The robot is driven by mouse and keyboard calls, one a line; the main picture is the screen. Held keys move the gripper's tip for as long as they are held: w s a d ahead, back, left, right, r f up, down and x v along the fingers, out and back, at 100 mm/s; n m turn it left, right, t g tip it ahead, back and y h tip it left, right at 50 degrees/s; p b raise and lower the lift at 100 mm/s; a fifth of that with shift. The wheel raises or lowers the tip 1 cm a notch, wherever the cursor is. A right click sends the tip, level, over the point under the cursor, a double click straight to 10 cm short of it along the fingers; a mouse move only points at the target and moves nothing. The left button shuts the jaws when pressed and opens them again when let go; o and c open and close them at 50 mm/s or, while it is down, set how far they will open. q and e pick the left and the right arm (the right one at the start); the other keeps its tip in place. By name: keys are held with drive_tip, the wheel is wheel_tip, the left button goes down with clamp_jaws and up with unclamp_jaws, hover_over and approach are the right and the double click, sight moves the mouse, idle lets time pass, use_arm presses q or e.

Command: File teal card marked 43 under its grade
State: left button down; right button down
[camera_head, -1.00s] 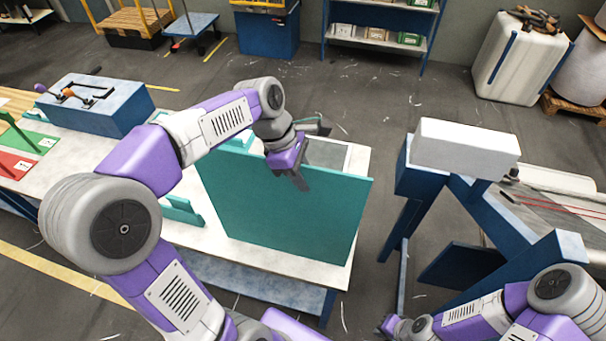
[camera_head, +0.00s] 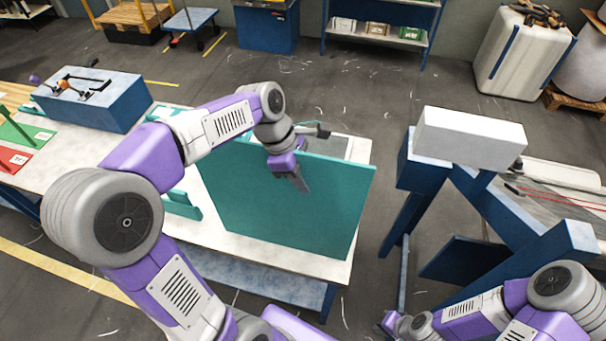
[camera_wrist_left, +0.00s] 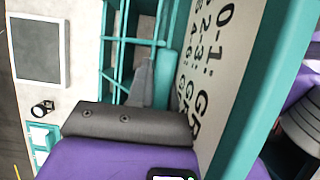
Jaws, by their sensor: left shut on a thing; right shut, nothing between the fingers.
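My left gripper (camera_head: 298,180) is over the upper edge of a large upright teal panel (camera_head: 285,205) on the white table. In the left wrist view its grey finger (camera_wrist_left: 143,85) is beside a teal piece (camera_wrist_left: 167,75), which appears to be the card, seen on edge; no number shows. A teal rack with compartments (camera_wrist_left: 118,45) lies past the finger. Beside it stands a white grade chart (camera_wrist_left: 205,65) with black lines of text, "0-1:" and "2-3:" among them, in a teal frame. My right gripper (camera_head: 388,326) is low near the bottom edge, shut and empty.
A grey square panel (camera_wrist_left: 38,50) lies on the white table (camera_head: 80,170). Green (camera_head: 25,133) and red (camera_head: 12,160) boards and a blue box (camera_head: 95,105) are at left. A blue stand with a white block (camera_head: 468,140) is at right, across a floor gap.

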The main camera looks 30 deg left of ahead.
use_arm(q)
drive_tip(key=c, duration=0.9)
unclamp_jaws()
drive_tip(key=shift+f, duration=0.15)
drive_tip(key=shift+c, duration=0.2)
drive_tip(key=shift+p+v, duration=0.45)
drive_tip(key=shift+v, duration=3.35)
